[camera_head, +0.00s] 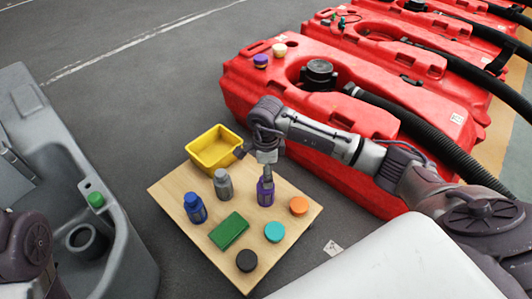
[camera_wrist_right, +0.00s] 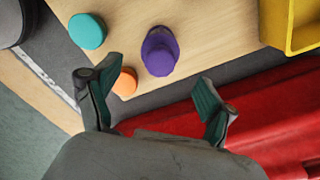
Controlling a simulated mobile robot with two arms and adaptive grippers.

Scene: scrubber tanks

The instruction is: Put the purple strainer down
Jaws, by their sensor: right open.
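The purple strainer (camera_head: 265,194) stands upright on the wooden table (camera_head: 172,190), near its right side. In the right wrist view the purple strainer (camera_wrist_right: 159,52) is seen from above, beyond the fingertips. My right gripper (camera_head: 260,168) is open just above and behind it in the head view. In the wrist view its spread fingers (camera_wrist_right: 153,92) have nothing between them.
The table also holds a yellow bin (camera_head: 213,150), a grey bottle (camera_head: 223,184), a blue bottle (camera_head: 195,208), a green block (camera_head: 229,231) and orange (camera_head: 299,206), teal (camera_head: 274,232) and black (camera_head: 246,261) caps. Red tanks (camera_head: 400,70) stand behind; a grey machine (camera_head: 50,130) is left.

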